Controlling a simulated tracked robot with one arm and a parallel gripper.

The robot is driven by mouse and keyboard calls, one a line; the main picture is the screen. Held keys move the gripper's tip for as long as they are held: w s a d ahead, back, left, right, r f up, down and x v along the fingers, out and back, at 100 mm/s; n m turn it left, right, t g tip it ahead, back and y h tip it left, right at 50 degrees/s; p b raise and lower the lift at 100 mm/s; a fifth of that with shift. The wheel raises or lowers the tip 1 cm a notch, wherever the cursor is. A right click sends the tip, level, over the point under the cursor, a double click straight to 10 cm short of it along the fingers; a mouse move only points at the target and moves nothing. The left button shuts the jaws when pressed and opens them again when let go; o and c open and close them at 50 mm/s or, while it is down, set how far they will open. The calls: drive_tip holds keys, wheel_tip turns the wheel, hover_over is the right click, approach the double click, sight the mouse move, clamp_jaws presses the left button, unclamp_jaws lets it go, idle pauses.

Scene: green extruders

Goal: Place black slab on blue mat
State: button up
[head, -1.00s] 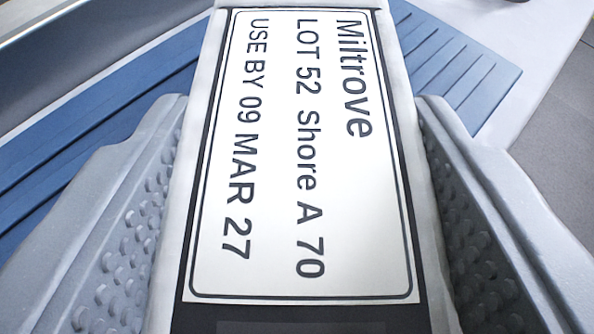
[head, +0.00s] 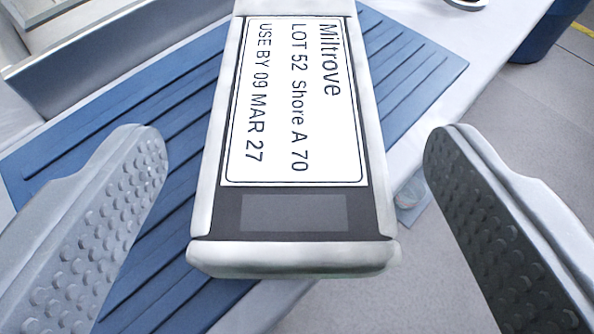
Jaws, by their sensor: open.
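The black slab (head: 290,212) is in the middle of the head view, with a pale border and sides. Its white label reads "Miltrove, LOT 52, Shore A 70, USE BY 09 MAR 27". It appears over the ribbed blue mat (head: 130,200), and its near right corner reaches past the mat's edge in the picture. The contact underneath is hidden, so I cannot tell how it rests. My gripper (head: 295,180) is wide open, with one studded finger on each side of the slab and clear gaps to both.
A pale table (head: 500,30) shows beyond the mat at the right. A grey metal-edged fixture (head: 120,45) stands at the back left. A dark blue bin (head: 545,32) stands on the grey floor at the far right.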

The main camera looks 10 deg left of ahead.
drive_tip(key=v, duration=0.7)
drive_tip(key=shift+s+p, duration=0.35)
drive_tip(key=shift+p, duration=0.1)
drive_tip(key=shift+r, duration=0.15)
drive_tip(key=w+d+r+t+h, duration=0.1)
drive_tip(key=d+r+h, duration=0.15)
drive_tip(key=r, duration=2.35)
drive_tip(key=s+a+r, duration=0.1)
drive_tip(key=s+r, duration=0.3)
drive_tip(key=r, duration=0.4)
drive_tip(key=s+a+r+m, duration=0.1)
drive_tip(key=s+a+r, duration=0.1)
drive_tip(key=s+r, duration=0.3)
drive_tip(key=s+a+r+t, duration=0.1)
drive_tip(key=s+r, duration=0.4)
drive_tip(key=r, duration=0.6)
drive_tip(key=shift+a+m, duration=0.4)
drive_tip(key=shift+a, duration=0.05)
drive_tip(key=shift+s+y, duration=0.1)
drive_tip(key=shift+y, duration=0.15)
drive_tip(key=shift+r+p, duration=1.25)
drive_tip(key=shift+p, duration=0.1)
